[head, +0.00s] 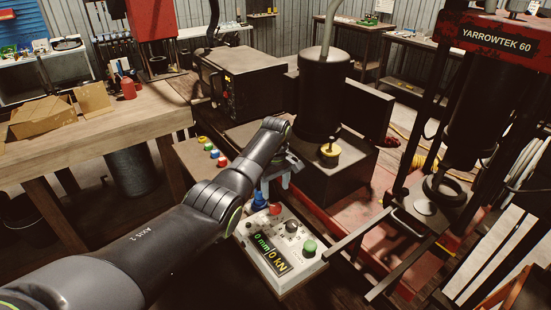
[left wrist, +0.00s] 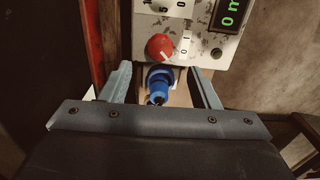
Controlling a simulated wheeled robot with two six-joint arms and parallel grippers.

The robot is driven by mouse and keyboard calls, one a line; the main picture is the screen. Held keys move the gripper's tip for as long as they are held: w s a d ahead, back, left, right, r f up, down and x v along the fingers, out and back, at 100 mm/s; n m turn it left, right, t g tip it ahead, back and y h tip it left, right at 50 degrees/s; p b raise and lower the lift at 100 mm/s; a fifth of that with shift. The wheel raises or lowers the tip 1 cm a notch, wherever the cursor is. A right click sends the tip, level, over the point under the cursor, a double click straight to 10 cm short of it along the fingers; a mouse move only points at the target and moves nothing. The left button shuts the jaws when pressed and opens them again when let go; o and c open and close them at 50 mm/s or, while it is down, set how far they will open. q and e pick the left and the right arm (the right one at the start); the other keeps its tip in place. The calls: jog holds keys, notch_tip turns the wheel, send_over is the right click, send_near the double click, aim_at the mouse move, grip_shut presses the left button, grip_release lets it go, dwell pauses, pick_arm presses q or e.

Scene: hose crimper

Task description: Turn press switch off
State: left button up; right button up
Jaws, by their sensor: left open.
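The press control box (head: 281,250) is a pale, worn panel with a lit display reading 0 mm and 0 kN. A red rotary switch (left wrist: 160,47) sits on its near edge, with small 0 and 1 marks beside it; in the head view it shows just past my gripper (head: 275,209). A light line on the switch points to its lower right. My left gripper (left wrist: 157,69) is open, its fingertips just short of the red switch and not touching it. A blue plug (left wrist: 158,84) on the box's edge lies between the fingers.
The box also carries a green button (head: 309,246) and a black knob (head: 291,226). The YARROWTEK 60 press (head: 474,95) stands right; a wooden bench (head: 115,128) stands left.

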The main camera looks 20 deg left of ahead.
pick_arm(q)
notch_tip(320, 180, up, 10)
jog(key=b, duration=0.2)
dwell(0.3)
